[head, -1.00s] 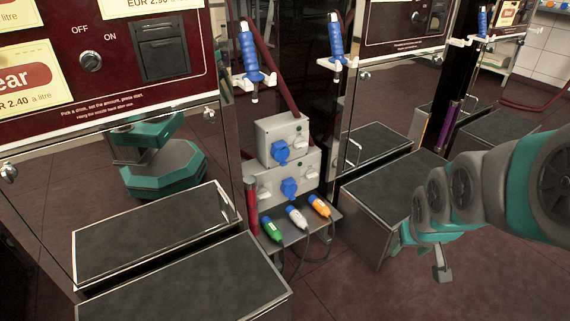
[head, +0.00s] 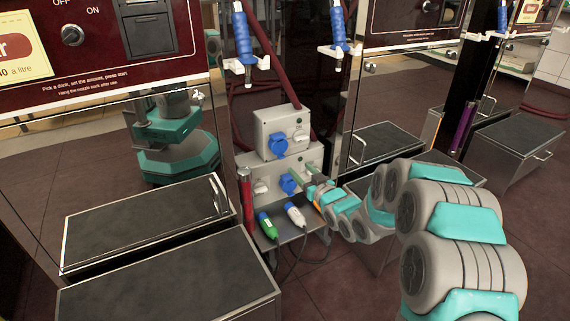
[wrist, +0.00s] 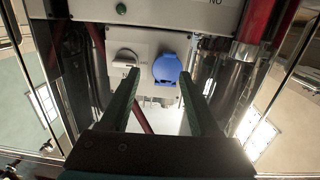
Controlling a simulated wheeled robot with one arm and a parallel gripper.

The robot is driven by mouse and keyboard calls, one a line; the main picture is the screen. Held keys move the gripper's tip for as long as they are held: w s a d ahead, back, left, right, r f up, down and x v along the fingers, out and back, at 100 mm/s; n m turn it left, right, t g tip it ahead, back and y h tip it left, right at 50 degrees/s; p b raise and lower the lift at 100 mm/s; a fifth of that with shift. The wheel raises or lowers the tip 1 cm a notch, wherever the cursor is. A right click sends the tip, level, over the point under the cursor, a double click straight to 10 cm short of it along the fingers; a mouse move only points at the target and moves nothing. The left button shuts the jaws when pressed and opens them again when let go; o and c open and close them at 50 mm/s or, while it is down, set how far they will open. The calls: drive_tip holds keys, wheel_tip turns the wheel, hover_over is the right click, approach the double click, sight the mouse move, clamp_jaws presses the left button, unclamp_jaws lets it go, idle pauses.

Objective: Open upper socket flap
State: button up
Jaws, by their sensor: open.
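The upper socket box (head: 283,132) is light grey, with a blue flap (head: 278,146) at its left that looks closed and a rotary switch on its right. The wrist view is upside down, so there the same flap (wrist: 167,68) sits right of the switch (wrist: 124,58). My gripper (head: 304,172) reaches in from the right, in front of the lower socket box (head: 262,170), right of and below the upper flap. In the wrist view, the open fingers of my gripper (wrist: 160,75) frame the upper flap, with nothing held between them. They appear apart from it.
The lower box has its own blue flap (head: 289,183), close to my gripper in the head view. Green (head: 267,226) and white (head: 295,214) plugs lie on a shelf below. A red hose (head: 283,75) rises behind the boxes. Pump cabinets flank both sides.

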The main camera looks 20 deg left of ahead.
sight(283, 157)
drive_tip(key=shift+y, duration=0.6)
drive_tip(key=shift+s+a+f+x, duration=0.1)
drive_tip(key=shift+s+a+x, duration=0.1)
drive_tip(key=shift+x, duration=1.25)
drive_tip(key=shift+s+a+f+x, duration=0.1)
drive_tip(key=shift+s+x, duration=0.05)
drive_tip(key=shift+x, duration=1.3)
drive_tip(key=shift+s+a+f+x, duration=0.1)
drive_tip(key=shift+s+a+x, duration=0.1)
drive_tip(key=shift+x, duration=1.3)
drive_tip(key=shift+d, duration=0.1)
clamp_jaws()
